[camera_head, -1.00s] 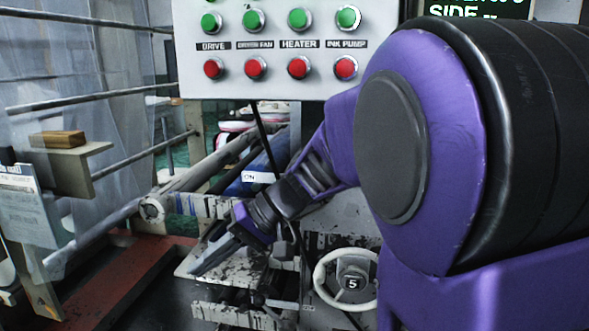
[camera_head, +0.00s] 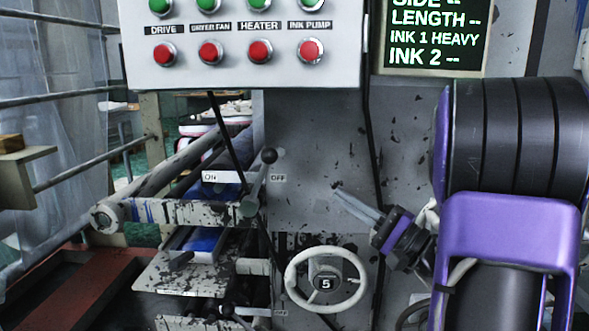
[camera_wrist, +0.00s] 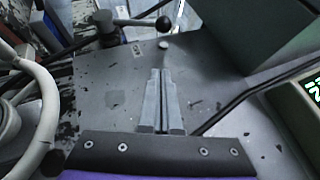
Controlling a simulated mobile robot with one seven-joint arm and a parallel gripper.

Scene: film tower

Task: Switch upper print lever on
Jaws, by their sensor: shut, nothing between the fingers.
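The upper print lever (camera_head: 258,182) has a black ball knob and a silver shaft. In the head view it leans up and right, its knob next to the OFF label (camera_head: 278,178); the ON label (camera_head: 210,177) is to its left. In the wrist view the lever's knob (camera_wrist: 165,24) shows beyond my fingertips, near the top. My gripper (camera_head: 340,190) is shut and empty, right of the lever and apart from it, pointing up and left in front of the grey panel. Its fingers also show closed together in the wrist view (camera_wrist: 162,72).
A white handwheel marked 5 (camera_head: 326,283) stands below and left of my gripper. A lower lever (camera_head: 228,311) with a black knob is at the bottom. The button box (camera_head: 243,75) hangs above. A dark cable (camera_head: 371,150) runs down the panel, which is otherwise clear around the lever.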

